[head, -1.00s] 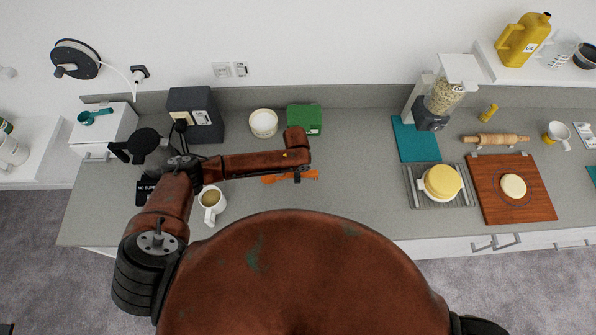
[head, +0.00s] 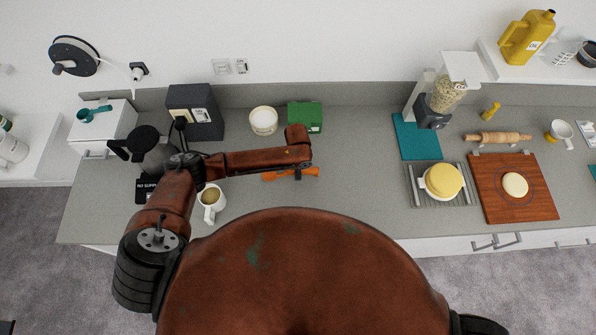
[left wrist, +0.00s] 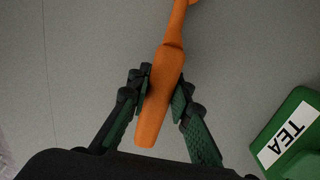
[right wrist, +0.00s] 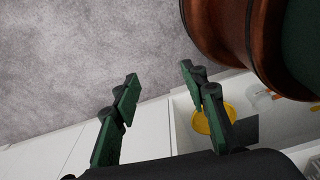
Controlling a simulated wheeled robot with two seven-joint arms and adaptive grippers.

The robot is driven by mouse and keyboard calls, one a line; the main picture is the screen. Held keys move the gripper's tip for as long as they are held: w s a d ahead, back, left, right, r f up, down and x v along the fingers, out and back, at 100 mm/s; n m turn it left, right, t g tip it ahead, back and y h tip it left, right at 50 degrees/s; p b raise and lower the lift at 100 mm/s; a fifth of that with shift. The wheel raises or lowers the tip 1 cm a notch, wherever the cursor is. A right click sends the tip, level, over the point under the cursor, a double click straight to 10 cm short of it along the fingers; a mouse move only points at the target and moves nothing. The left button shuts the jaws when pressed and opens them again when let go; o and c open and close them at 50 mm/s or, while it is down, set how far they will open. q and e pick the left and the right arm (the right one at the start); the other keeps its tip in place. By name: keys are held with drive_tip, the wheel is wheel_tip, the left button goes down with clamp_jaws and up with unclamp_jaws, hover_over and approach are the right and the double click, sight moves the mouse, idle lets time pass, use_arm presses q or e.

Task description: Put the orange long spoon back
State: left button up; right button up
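The orange long spoon (head: 278,175) shows beside my left gripper (head: 298,173), left of the middle of the counter. In the left wrist view the spoon (left wrist: 165,85) lies between the two fingers of my left gripper (left wrist: 160,92), which press in from both sides of its thick handle. The handle end points back toward the wrist, and the far end of the spoon leaves the frame at the top. I cannot tell how far it is above the counter. My right gripper (right wrist: 160,80) is open and empty, above the floor.
A green tea box (head: 305,117), white canister (head: 263,121), coffee mug (head: 211,203) and dark box (head: 195,112) stand around the left arm. A teal mat (head: 415,140), yellow-topped pot (head: 443,181) and wooden board (head: 513,205) are right. The counter's middle is clear.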

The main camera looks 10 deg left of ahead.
use_arm(q)
drive_tip(key=shift+o, duration=0.8)
drive_tip(key=o, duration=0.3)
drive_tip(key=shift+w, duration=0.1)
drive_tip(key=shift+o, duration=0.3)
drive_tip(key=shift+r, duration=0.35)
wheel_tip(320, 180, up, 11)
drive_tip(key=shift+r, duration=0.15)
use_arm(e)
drive_tip(key=shift+w, duration=0.6)
